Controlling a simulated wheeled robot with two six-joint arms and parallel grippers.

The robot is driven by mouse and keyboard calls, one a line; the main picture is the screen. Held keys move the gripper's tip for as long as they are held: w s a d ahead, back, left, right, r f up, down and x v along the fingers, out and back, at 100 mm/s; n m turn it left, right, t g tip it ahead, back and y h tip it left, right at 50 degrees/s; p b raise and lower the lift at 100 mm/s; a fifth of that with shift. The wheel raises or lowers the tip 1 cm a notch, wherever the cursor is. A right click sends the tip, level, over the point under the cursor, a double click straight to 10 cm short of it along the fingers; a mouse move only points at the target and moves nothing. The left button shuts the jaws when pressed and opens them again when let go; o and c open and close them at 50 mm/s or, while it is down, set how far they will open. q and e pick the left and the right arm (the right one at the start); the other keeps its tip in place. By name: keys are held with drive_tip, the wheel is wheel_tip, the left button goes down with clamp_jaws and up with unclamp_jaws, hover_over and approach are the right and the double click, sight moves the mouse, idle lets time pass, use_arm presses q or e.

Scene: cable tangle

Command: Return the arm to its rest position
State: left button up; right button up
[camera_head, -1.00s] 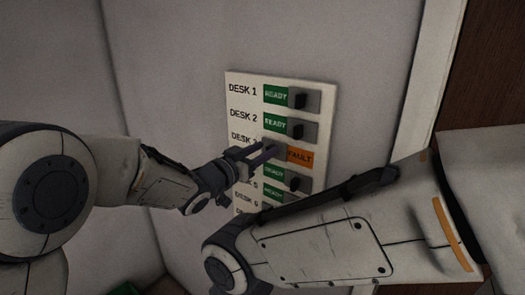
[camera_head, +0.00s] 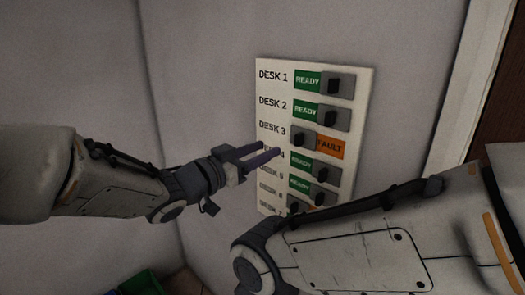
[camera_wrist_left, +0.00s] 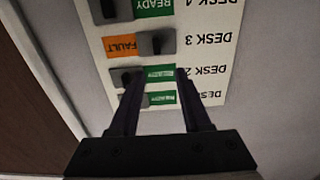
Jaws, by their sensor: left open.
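My left gripper (camera_head: 268,150) is open and empty, in front of the left edge of a white wall panel (camera_head: 350,150), its fingertips near the Desk 3 and Desk 4 labels. In the left wrist view the two fingers (camera_wrist_left: 157,85) are spread, with the upside-down panel between and beyond them. My left arm comes in from the left. The Desk 3 slider (camera_head: 303,139) sits to the left, showing an orange FAULT label (camera_head: 330,146). My right arm crosses the lower right foreground; its gripper is not in view.
Desks 1 and 2 show green READY labels (camera_head: 307,80) with their sliders to the right; Desks 4 and 5 also show READY. The right arm partly covers the lowest rows. A green object (camera_head: 140,284) lies at the bottom left. Grey wall (camera_head: 215,70) is bare left of the panel.

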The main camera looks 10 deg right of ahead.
use_arm(q)
drive_tip(key=s+a+f+n+g+y, duration=0.1)
drive_tip(key=s+a+f+n+y, duration=0.1)
drive_tip(key=s+a+f+y, duration=0.25)
drive_tip(key=s+a+f+n+y, duration=0.1)
drive_tip(key=a+f+n+y, duration=0.1)
drive_tip(key=a+f+y, duration=0.45)
drive_tip(key=s+a+f+g+y, duration=0.1)
drive_tip(key=s+a+f+g, duration=0.1)
drive_tip(key=s, duration=0.5)
drive_tip(key=s+a+f+g+y+b, duration=0.1)
drive_tip(key=s+f+g, duration=0.3)
drive_tip(key=s, duration=0.4)
drive_tip(key=s+a+f+g+y, duration=0.1)
drive_tip(key=s+a+f+g, duration=0.2)
drive_tip(key=s+f, duration=0.2)
drive_tip(key=s, duration=0.2)
drive_tip(key=shift+s, duration=0.3)
drive_tip(key=shift+f, duration=0.1)
